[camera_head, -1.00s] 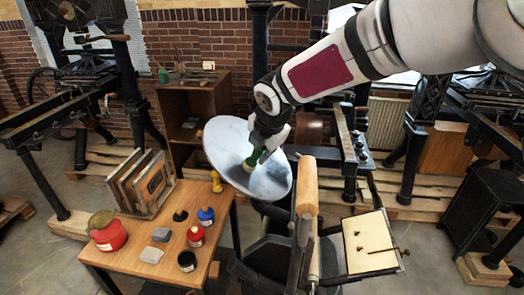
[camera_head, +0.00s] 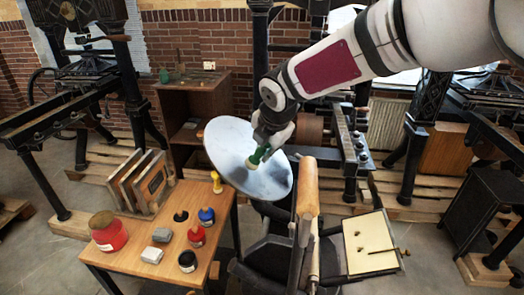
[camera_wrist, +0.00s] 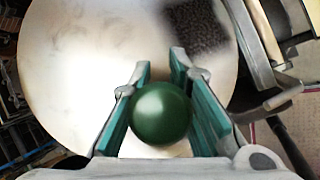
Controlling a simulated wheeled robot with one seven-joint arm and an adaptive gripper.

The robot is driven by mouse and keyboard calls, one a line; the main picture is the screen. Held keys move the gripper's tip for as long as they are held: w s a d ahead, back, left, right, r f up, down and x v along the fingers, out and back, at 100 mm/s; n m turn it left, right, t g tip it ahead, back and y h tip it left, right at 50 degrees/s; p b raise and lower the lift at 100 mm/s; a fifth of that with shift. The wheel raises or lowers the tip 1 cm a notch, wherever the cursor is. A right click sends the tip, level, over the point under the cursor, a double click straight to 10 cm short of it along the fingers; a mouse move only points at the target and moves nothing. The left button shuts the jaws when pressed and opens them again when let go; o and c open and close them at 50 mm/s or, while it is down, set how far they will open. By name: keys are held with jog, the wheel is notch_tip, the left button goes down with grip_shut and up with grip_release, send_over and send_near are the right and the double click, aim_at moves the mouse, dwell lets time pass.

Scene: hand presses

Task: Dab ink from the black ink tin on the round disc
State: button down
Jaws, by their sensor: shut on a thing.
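The round disc (camera_head: 228,140) is a large pale metal plate, tilted, beside the table; it fills much of the wrist view (camera_wrist: 75,60). My gripper (camera_head: 264,147) is shut on a dabber with a green handle (camera_head: 260,155) and a pale pad (camera_head: 253,163). The pad is at the disc's face; I cannot tell if it touches. In the wrist view the round green handle end (camera_wrist: 161,113) sits between the fingers and hides the pad. A dark speckled patch (camera_wrist: 195,25) shows on the disc. The black ink tin (camera_head: 187,262) stands open at the table's front right.
A wooden roller (camera_head: 307,188) and a press bed stand right of the disc.

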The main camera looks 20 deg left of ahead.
jog(key=shift+w+d+r+p, duration=0.1)
jog(key=shift+d+r+p, duration=0.1)
jog(key=shift+d+r, duration=0.35)
jog(key=shift+w+d+r+p, duration=0.15)
jog(key=shift+d+r, duration=0.15)
jog(key=shift+r, duration=0.4)
jog(key=shift+w+d+r+p, duration=0.1)
jog(key=shift+d+r+p, duration=0.1)
jog(key=shift+d+r, duration=0.35)
jog(key=shift+r, duration=0.1)
jog(key=w+d+f+m+h, duration=0.35)
jog(key=d+f+m, duration=0.25)
jog(key=d+m, duration=0.3)
jog(key=w+d+f+m+h, duration=0.2)
jog(key=d+f+m+h, duration=0.4)
jog(key=d, duration=0.5)
jog(key=s+d+f+m+g, duration=0.1)
jog(key=d+f+m+g, duration=0.2)
jog(key=d+m, duration=0.5)
jog(key=s+d+f+m+g, duration=0.2)
jog(key=d+f+m+g, duration=0.2)
jog(key=d+m, duration=0.4)
jog(key=d+g, duration=0.1)
jog(key=d, duration=0.1)
jog(key=shift+s+d+f+m, duration=0.15)
jog(key=shift+s+d+m, duration=0.15)
jog(key=shift+d, duration=0.05)
